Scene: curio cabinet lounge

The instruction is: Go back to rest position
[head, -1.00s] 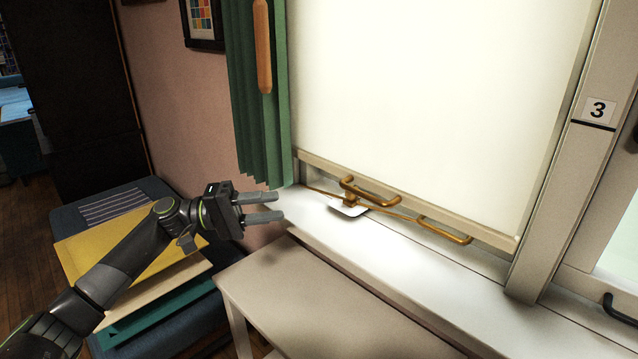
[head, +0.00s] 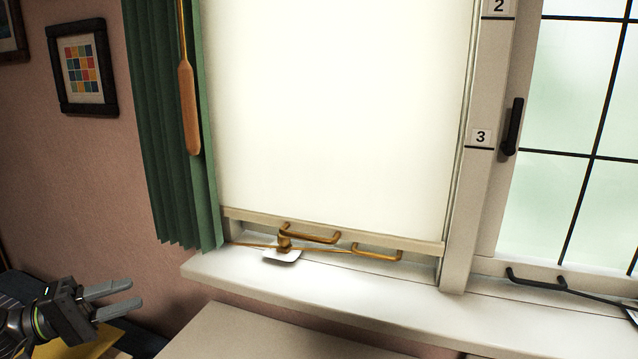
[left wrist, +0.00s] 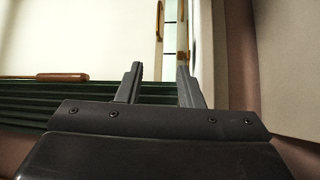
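My left gripper (head: 122,297) is at the lower left of the head view, left of the window sill and away from it. Its two grey fingers are apart with nothing between them. The left wrist view also shows the left gripper (left wrist: 160,85) with its fingers spread and empty, the green curtain beyond them. My right gripper is in neither view.
A white blind (head: 340,110) covers the left window, with brass handles (head: 310,235) at its bottom. The white sill (head: 330,280) runs below. A green curtain (head: 170,130) with a wooden wand (head: 188,110) hangs left. A pale table (head: 260,335) stands in front.

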